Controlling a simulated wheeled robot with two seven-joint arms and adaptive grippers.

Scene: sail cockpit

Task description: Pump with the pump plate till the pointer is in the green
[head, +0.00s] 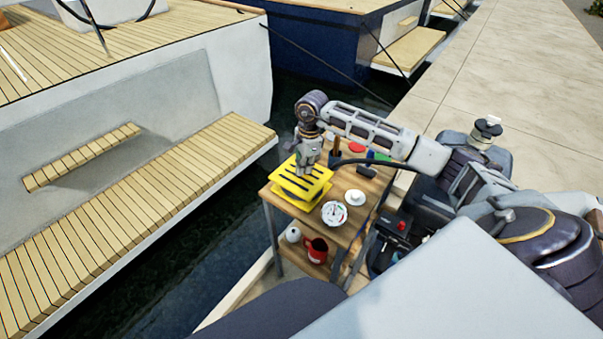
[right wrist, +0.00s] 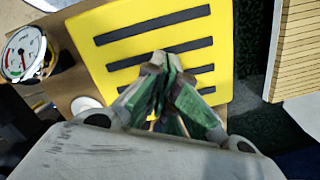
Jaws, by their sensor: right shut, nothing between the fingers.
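The yellow pump plate (head: 318,179) with dark slots lies on a small wooden table, with more yellow showing below its top. It fills much of the right wrist view (right wrist: 125,20). My right gripper (head: 304,172) points down over the plate, shut and empty. In the right wrist view its closed fingertips (right wrist: 165,62) overlap the plate; I cannot tell if they touch it. The round white gauge (head: 334,213) sits at the table's front, and also shows in the right wrist view (right wrist: 24,50). Its dial has coloured marks, but the pointer's exact reading is too small to tell. My left gripper is out of view.
The wooden table (head: 342,234) also bears a white cup (head: 355,197) and several small items at the back. A red mug (head: 317,250) and a white item (head: 293,234) stand on its lower shelf. Water and a moored boat lie left, a pier right.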

